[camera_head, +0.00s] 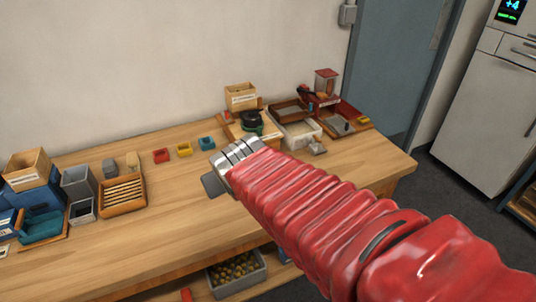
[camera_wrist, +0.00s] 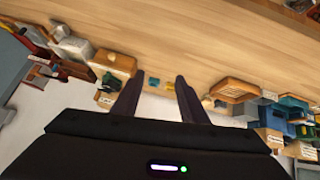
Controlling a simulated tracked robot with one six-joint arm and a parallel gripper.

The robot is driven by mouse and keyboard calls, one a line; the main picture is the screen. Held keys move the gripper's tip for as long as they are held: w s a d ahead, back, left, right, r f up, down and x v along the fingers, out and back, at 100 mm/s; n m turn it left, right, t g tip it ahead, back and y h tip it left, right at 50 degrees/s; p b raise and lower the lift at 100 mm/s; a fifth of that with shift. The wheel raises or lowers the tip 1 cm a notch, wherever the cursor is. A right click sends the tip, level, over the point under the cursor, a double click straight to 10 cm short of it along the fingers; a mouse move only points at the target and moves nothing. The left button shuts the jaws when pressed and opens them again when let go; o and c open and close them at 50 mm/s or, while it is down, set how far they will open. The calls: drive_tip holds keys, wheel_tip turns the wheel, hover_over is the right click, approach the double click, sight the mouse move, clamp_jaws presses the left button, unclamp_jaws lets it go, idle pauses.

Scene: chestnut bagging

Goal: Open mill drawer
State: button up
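My gripper (camera_wrist: 154,82) shows two dark fingers standing apart with nothing between them in the wrist view. In the head view my gripper (camera_head: 212,184) is above the middle of the wooden bench, left of and nearer than the items at its back right. A small wooden unit with a round black top (camera_head: 251,121) stands there. Behind it is a labelled wooden box (camera_head: 241,97). To its right is a dark red device with a clear hopper (camera_head: 326,83). I cannot tell which of these is the mill. No drawer front shows clearly; my arm hides part of the bench.
A white tray (camera_head: 299,136) sits beside the devices. Small red (camera_head: 161,156), yellow (camera_head: 184,149) and teal (camera_head: 207,143) boxes stand along the back. A slatted wooden tray (camera_head: 122,195) and grey bins (camera_head: 79,182) are at left.

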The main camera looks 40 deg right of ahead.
drive_tip(key=w+d+f+t, duration=0.1)
drive_tip(key=d+f, duration=0.4)
drive_tip(key=d, duration=0.5)
drive_tip(key=w+d+f+m+t, duration=0.1)
drive_tip(key=d+f+t, duration=0.3)
drive_tip(key=d, duration=0.6)
drive_tip(key=shift+d+f, duration=0.2)
drive_tip(key=shift+f, duration=0.45)
drive_tip(key=shift+w, duration=0.25)
drive_tip(key=x, duration=1.3)
drive_tip(key=shift+w+d+r, duration=0.1)
drive_tip(key=shift+w+d, duration=0.15)
drive_tip(key=shift+w, duration=0.1)
drive_tip(key=shift+c, duration=0.5)
clamp_jaws()
